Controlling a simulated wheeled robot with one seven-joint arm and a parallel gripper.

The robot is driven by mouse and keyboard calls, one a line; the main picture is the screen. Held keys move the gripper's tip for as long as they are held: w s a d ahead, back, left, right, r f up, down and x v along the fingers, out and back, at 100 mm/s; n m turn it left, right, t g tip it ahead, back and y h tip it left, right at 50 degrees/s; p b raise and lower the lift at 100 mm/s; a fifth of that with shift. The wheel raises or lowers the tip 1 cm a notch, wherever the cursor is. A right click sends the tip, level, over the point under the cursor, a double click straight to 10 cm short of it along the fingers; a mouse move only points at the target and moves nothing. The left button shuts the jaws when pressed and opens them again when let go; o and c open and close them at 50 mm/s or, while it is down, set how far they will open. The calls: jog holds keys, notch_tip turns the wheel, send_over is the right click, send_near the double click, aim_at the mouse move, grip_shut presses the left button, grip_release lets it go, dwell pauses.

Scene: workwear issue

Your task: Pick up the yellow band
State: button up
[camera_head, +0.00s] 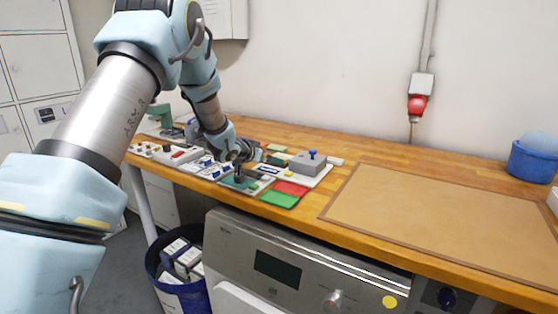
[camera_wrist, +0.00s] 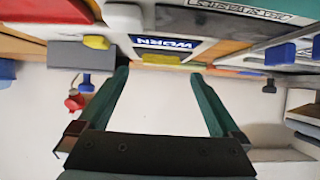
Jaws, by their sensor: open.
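My gripper (camera_head: 241,176) is over the board of small items at the table's left part; its jaws are hard to make out there. In the wrist view my gripper (camera_wrist: 158,74) shows two green fingers spread wide with nothing between them. I cannot tell which of the two is the yellow band. Neither shows clearly in the head view.
Red (camera_head: 290,188) and green (camera_head: 279,200) patches lie by the table's front edge. A grey box with a blue knob (camera_head: 307,163) stands right of my gripper. A large brown mat (camera_head: 440,217) is bare. A blue tub (camera_head: 532,160) stands at far right.

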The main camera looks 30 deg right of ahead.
aim_at(274, 165)
jog(key=shift+w+d+f, duration=0.3)
jog(key=shift+w+d, duration=0.05)
jog(key=shift+d, duration=0.15)
jog(key=d+p, duration=0.1)
jog(key=w+d, duration=0.1)
jog(key=w+d+p, duration=0.1)
jog(key=shift+d+f+p, duration=0.15)
jog(key=shift+f+p, duration=0.2)
jog(key=shift+f, duration=0.05)
jog(key=shift+w+d+f, duration=0.25)
jog(key=shift+d+f, duration=0.15)
jog(key=shift+d, duration=0.1)
jog(key=c, duration=1.3)
